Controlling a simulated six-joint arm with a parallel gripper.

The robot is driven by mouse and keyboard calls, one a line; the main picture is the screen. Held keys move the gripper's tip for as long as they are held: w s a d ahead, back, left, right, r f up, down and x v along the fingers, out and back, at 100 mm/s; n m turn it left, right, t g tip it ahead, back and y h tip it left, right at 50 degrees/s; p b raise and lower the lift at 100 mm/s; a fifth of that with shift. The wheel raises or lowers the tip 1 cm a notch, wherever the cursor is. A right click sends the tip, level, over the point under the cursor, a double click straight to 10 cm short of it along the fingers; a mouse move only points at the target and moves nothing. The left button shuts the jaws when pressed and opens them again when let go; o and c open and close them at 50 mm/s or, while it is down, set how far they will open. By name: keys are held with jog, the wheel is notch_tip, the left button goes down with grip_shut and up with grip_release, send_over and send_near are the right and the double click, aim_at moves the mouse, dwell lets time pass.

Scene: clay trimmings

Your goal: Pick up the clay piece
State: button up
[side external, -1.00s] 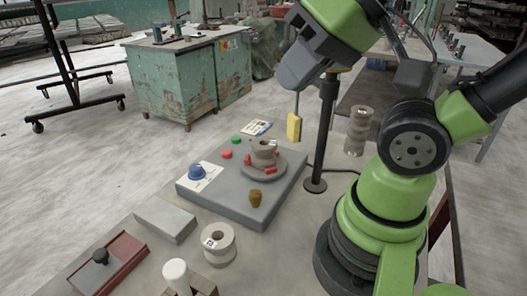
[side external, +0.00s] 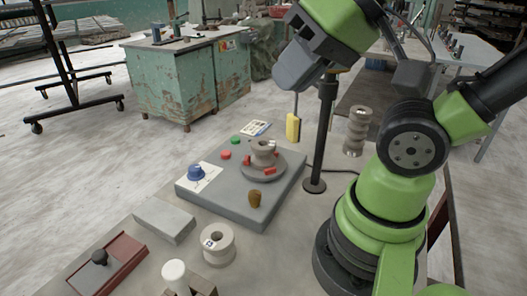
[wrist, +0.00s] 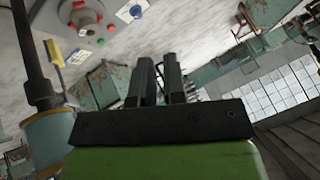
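A round clay piece (side external: 263,150), grey-brown and waisted, stands upright on a dark round wheel plate (side external: 285,167) with red blocks around it. The plate is on a grey machine base (side external: 225,207). In the wrist view the wheel plate (wrist: 84,24) shows at the top left; what stands on it is too small to tell clearly. My gripper (wrist: 158,56) is empty, with a narrow gap between its two dark fingers. It is well away from the clay piece. In the side view my wrist is raised at the top, and the fingers cannot be made out.
A small brown cup-shaped thing (side external: 255,198), a blue knob (side external: 196,172) and red and green buttons are on the base. Spools (side external: 218,244), a grey slab (side external: 164,220) and a red tray (side external: 107,265) stand nearby.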

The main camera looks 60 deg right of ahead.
jog(key=o, duration=1.4)
jog(key=shift+o, duration=0.2)
jog(key=g+h, duration=0.2)
jog(key=g, duration=0.5)
send_over(263, 143)
jog(key=shift+n, duration=0.3)
jog(key=f, duration=1.3)
jog(key=shift+a+f, duration=0.1)
jog(key=shift+a, duration=0.2)
jog(key=f, duration=0.4)
jog(key=shift+d+f, duration=0.15)
jog(key=shift+d, duration=0.05)
jog(key=shift+d+f, duration=0.15)
jog(key=shift+f, duration=3)
